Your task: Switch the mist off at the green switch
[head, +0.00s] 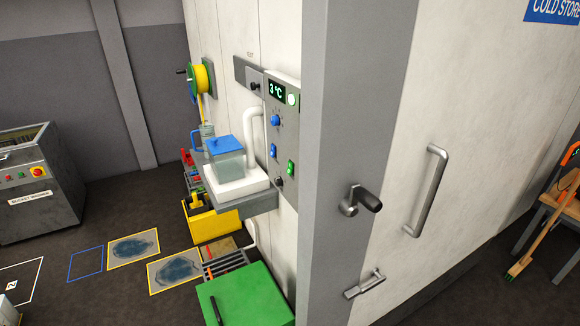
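The green switch (291,168) is a small rocker low on the right side of the grey control panel (284,135), seen at a slant in the head view. Its rocker position is too small to tell. The panel also has a blue switch (273,150), a blue knob (275,120), a dark knob (279,183), a "3 °C" display (276,91) and a bright pale-green round lamp (292,99). Left of it, a clear tank with a blue lid (224,145) sits on a white base with a white pipe (249,122). No mist is visible. My gripper is not in view.
A grey shelf (250,205) bearing the tank juts out beside the panel. Below are a green box (245,295) and a yellow bin (213,221). Floor at left is mostly open.

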